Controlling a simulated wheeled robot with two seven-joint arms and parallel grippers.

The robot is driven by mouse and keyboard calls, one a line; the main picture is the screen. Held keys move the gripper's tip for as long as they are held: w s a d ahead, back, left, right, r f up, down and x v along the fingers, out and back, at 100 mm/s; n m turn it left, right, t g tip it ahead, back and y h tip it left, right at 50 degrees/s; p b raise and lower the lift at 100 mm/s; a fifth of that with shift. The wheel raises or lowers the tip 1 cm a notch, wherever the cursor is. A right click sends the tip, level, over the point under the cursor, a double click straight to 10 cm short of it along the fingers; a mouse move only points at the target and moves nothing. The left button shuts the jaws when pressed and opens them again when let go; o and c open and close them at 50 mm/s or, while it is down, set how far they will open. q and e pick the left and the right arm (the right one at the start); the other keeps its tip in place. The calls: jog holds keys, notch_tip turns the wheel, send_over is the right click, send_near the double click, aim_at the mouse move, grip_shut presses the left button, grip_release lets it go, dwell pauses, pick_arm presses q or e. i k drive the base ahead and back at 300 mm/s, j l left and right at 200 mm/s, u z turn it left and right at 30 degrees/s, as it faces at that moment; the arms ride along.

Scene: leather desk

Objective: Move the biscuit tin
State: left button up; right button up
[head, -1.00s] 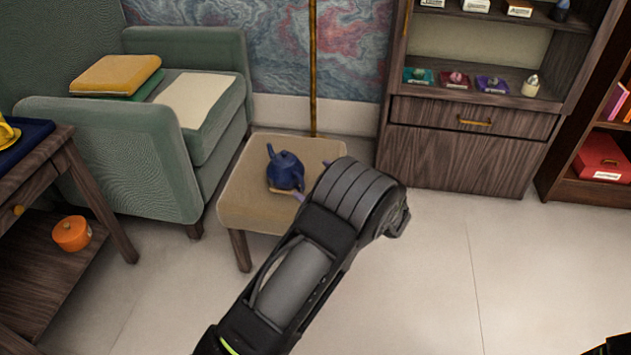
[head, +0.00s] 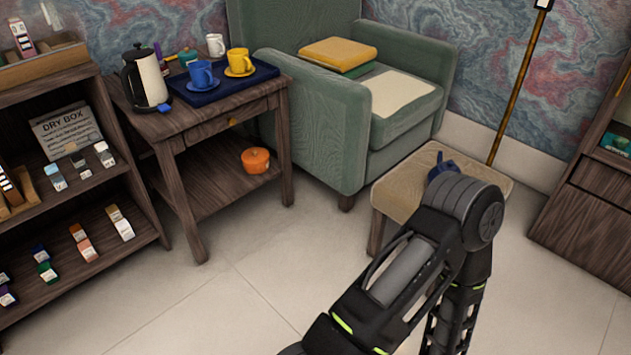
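A round orange lidded container (head: 256,160), which may be the biscuit tin, sits on the lower shelf of the wooden side table (head: 205,128). No label on it is readable. One of my arms rises from the bottom of the head view and bends down at the right, well apart from the container. Its gripper does not show, and neither does the other gripper.
On the table's top are a kettle (head: 146,78), a white mug (head: 215,45) and a blue tray (head: 217,91) with cups. A green armchair (head: 325,120) and a stool (head: 400,190) stand to the right, shelves (head: 95,170) to the left. Floor in front is clear.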

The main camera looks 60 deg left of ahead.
aim_at(262, 168)
jog(key=i+j, duration=0.3)
jog(key=i, duration=0.2)
jog(key=i+u, duration=0.1)
jog(key=u, duration=2.4)
